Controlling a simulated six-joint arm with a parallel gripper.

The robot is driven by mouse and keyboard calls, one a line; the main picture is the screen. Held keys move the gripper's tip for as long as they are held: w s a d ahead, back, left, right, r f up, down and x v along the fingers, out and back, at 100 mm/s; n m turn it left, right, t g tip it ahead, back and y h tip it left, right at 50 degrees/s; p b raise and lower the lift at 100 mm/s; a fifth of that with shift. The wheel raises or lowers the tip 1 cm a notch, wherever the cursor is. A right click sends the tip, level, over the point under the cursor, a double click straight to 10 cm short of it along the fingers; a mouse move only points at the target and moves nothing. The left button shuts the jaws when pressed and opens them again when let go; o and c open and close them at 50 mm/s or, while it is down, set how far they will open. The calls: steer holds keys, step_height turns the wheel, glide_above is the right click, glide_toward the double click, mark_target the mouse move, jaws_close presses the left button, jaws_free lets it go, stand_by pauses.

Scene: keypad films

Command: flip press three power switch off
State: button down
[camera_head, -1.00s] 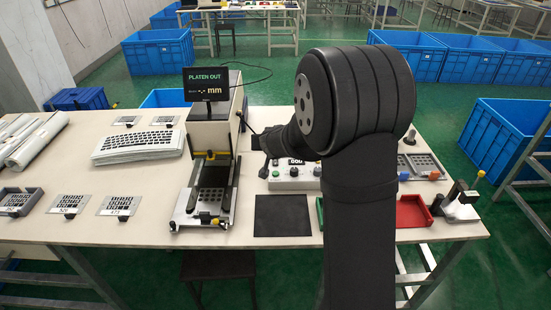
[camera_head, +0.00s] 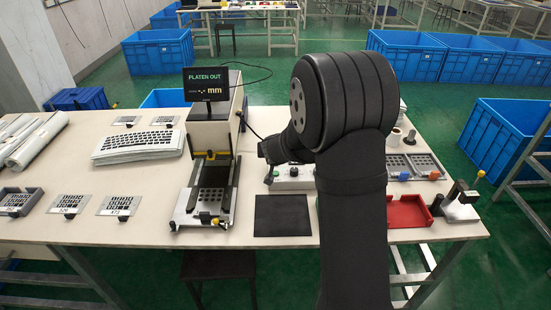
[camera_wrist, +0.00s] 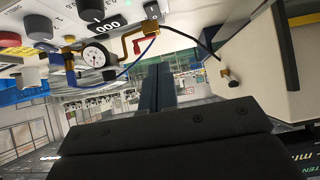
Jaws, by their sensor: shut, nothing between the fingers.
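The white control box (camera_head: 288,182) is partly hidden behind my arm in the head view.
The press (camera_head: 211,140) stands left of the box, its screen (camera_head: 206,83) reading PLATEN OUT. A black mat (camera_head: 283,215) lies in front. A red tray (camera_head: 408,211) and a small stand (camera_head: 457,202) are at the right.

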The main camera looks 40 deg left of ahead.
steer(key=x, duration=0.7)
steer(key=shift+f, duration=0.75)
steer(key=shift+w+a+f, duration=0.15)
steer(key=shift+f, duration=1.05)
steer(key=shift+w+f, duration=0.1)
steer(key=shift+f, duration=0.1)
steer(key=shift+a, duration=0.1)
steer(key=shift+w+a+r, duration=0.25)
steer(key=shift+w+a, duration=0.2)
steer(key=shift+w, duration=0.05)
steer(key=shift+r, duration=0.15)
